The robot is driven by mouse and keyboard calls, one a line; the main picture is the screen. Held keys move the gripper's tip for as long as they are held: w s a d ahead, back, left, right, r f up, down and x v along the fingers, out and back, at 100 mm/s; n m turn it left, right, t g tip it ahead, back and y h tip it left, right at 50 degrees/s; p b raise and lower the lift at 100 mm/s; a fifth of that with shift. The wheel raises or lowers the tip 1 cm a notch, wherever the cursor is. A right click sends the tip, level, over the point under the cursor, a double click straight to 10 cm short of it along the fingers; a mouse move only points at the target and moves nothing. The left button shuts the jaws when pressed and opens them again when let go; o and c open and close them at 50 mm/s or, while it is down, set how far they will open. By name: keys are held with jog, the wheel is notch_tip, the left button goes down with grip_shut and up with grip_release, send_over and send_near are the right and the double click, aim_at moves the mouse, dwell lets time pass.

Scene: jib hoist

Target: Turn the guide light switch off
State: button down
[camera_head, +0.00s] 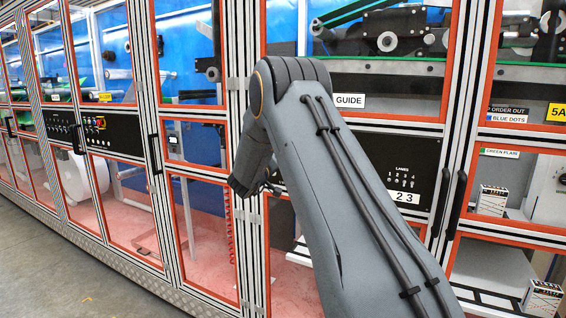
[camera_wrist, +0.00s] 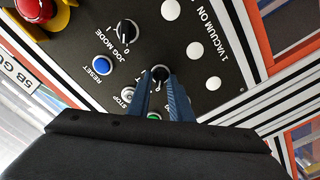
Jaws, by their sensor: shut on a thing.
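In the wrist view, my gripper (camera_wrist: 161,82) has its two blue fingers close around a small black rotary switch (camera_wrist: 160,72) on a black control panel (camera_wrist: 215,100). The gripper is shut on this switch. Its label is hidden or too small to read, so I cannot tell whether it is the guide light switch or which way it points. In the head view, my arm hides the gripper and most of the panel in front of it. A GUIDE label (camera_head: 349,101) shows on the machine just right of my arm.
Beside the held switch are a JOG MODE knob (camera_wrist: 127,32), a blue RESET button (camera_wrist: 102,65), a green button (camera_wrist: 154,117) and several white round lamps (camera_wrist: 194,50). A red button (camera_wrist: 36,8) is at the upper left. A black door handle (camera_head: 457,203) stands right of my arm.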

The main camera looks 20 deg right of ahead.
jog(key=c, duration=1.6)
grip_release()
jog(key=shift+d, duration=0.1)
jog(key=shift+c, duration=0.2)
jog(key=b+v, duration=0.2)
jog(key=v, duration=0.6)
jog(key=shift+b, duration=0.4)
